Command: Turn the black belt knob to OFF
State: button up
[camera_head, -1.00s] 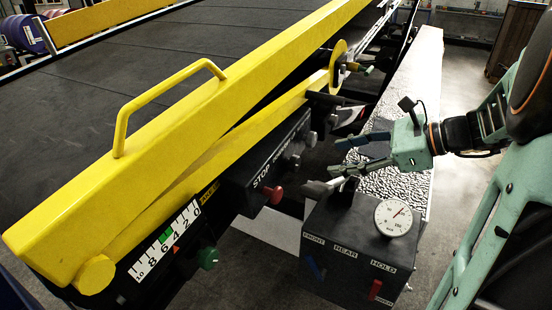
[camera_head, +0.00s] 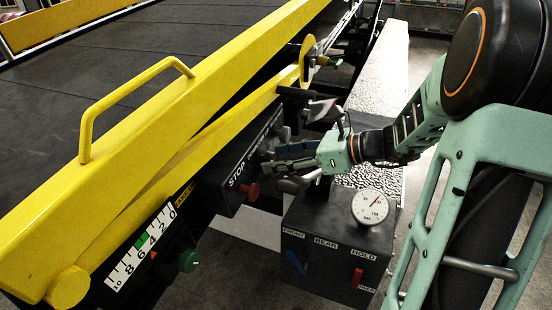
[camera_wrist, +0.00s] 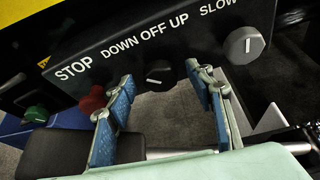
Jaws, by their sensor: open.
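The black belt knob (camera_wrist: 159,75) sits on the black control panel (camera_wrist: 112,66) under the words DOWN OFF UP. A short light mark shows on its face, pointing to the left side; its exact setting is hard to tell. My gripper (camera_wrist: 160,80) is open, with one blue-padded finger left of the knob and the other right of it. I see no contact between fingers and knob. In the head view my gripper (camera_head: 268,160) is at the panel face, and its fingers hide the knob.
A red STOP button (camera_wrist: 93,99) is close to my left finger. A grey knob (camera_wrist: 245,45) under SLOW is right of my right finger. A box with a gauge (camera_head: 370,206) and levers stands below my gripper. A green knob (camera_head: 188,261) is at lower left.

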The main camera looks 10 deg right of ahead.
jog(key=shift+w+a+f, duration=0.25)
jog(key=shift+w+a, duration=0.05)
jog(key=shift+a, duration=0.1)
jog(key=c, duration=1.2)
jog(key=shift+o, duration=0.2)
